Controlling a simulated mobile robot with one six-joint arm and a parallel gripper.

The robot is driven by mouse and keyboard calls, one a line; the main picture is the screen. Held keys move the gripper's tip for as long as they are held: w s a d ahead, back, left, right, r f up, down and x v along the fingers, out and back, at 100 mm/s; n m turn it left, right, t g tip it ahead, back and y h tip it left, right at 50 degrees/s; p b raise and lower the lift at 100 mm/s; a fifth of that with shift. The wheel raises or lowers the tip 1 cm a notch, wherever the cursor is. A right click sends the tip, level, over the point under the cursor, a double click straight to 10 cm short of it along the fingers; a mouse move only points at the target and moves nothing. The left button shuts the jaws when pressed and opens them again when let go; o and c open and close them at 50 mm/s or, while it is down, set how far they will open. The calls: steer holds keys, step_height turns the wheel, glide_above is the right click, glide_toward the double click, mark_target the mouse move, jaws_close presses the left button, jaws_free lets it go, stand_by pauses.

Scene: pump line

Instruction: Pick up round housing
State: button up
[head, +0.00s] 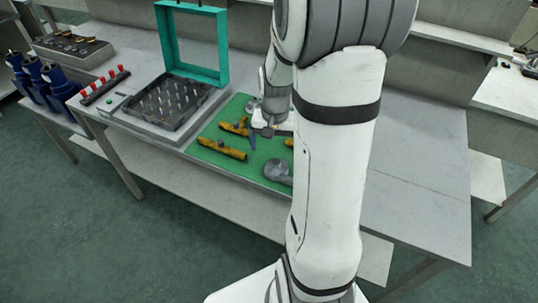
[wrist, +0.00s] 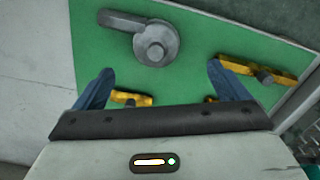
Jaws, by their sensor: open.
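A grey round housing (wrist: 156,43) with a flat arm on one side lies on the green mat (wrist: 90,50) in the wrist view. It appears to be the grey round part (head: 277,170) near the mat's front edge in the head view, partly hidden by my arm. A second grey round part (head: 252,105) lies near the mat's back edge. My gripper (wrist: 160,67) is open and empty, its two blue fingers spread above the mat. The housing is beyond the fingertips, not between them. In the head view my gripper (head: 265,133) hangs over the mat's middle.
Yellow parts (head: 222,148) lie on the mat; one (wrist: 256,70) is beside the right finger. A black pin tray (head: 170,100) with a teal frame (head: 190,75) stands left of the mat. Blue pumps (head: 55,78) stand far left. The table's right side (head: 420,170) is clear.

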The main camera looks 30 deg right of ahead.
mark_target(276, 162)
steer(key=f, duration=0.8)
steer(key=shift+s+d+f, duration=0.1)
steer(key=shift+s+d, duration=0.15)
steer(key=c, duration=1.3)
